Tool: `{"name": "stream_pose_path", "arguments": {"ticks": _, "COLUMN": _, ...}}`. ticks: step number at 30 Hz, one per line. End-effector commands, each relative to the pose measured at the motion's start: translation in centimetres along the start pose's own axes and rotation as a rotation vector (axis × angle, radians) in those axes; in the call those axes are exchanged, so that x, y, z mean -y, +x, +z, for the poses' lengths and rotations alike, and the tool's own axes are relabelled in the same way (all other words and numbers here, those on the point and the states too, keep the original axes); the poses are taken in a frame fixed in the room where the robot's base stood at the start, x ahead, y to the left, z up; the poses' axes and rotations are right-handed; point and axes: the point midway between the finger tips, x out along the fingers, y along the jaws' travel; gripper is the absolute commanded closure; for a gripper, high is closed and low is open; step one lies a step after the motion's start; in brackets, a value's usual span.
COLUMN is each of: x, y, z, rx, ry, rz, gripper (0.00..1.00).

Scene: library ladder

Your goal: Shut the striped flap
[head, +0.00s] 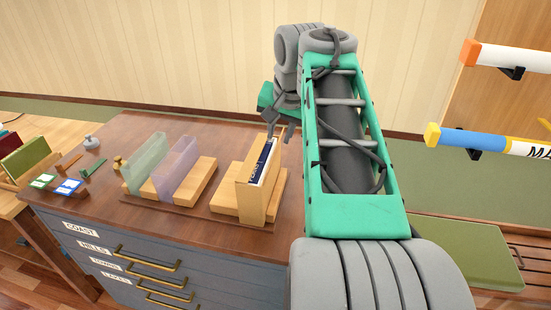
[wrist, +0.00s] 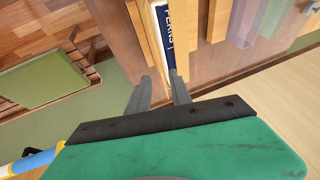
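I cannot make out any striped flap in either view. My gripper (head: 285,138) hangs over the desk top, just above a pale wooden slipcase (head: 251,200). A dark blue book (head: 262,158) with white lettering stands in that slipcase. In the wrist view my gripper (wrist: 160,76) has its two grey fingers apart, with nothing seen held between them. The dark blue book (wrist: 165,28) lies just beyond the fingertips there; whether a finger touches it, I cannot tell. My arm hides part of the desk's right side in the head view.
Translucent green (head: 146,163) and lilac (head: 176,168) panels stand on the desk (head: 120,135) left of the slipcase. The drawers below have brass handles (head: 150,258). A green cushion (head: 465,250) on a slatted bench lies right. Coloured tubes (head: 490,142) stick out at upper right.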

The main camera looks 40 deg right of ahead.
Motion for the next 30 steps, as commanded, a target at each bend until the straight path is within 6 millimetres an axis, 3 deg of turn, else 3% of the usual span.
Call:
{"name": "stream_pose_path", "arguments": {"ticks": 15, "x": -0.2, "y": 7.2, "z": -0.4, "rx": -0.004, "ry": 0.011, "rz": 0.002, "gripper": 0.75}}
{"name": "stream_pose_path", "arguments": {"ticks": 23, "x": -0.2, "y": 7.5, "z": -0.4, "rx": -0.005, "ry": 0.01, "rz": 0.002, "gripper": 0.75}}
{"name": "stream_pose_path", "arguments": {"ticks": 30, "x": -0.2, "y": 7.4, "z": -0.4, "rx": -0.005, "ry": 0.01, "rz": 0.002, "gripper": 0.94}}
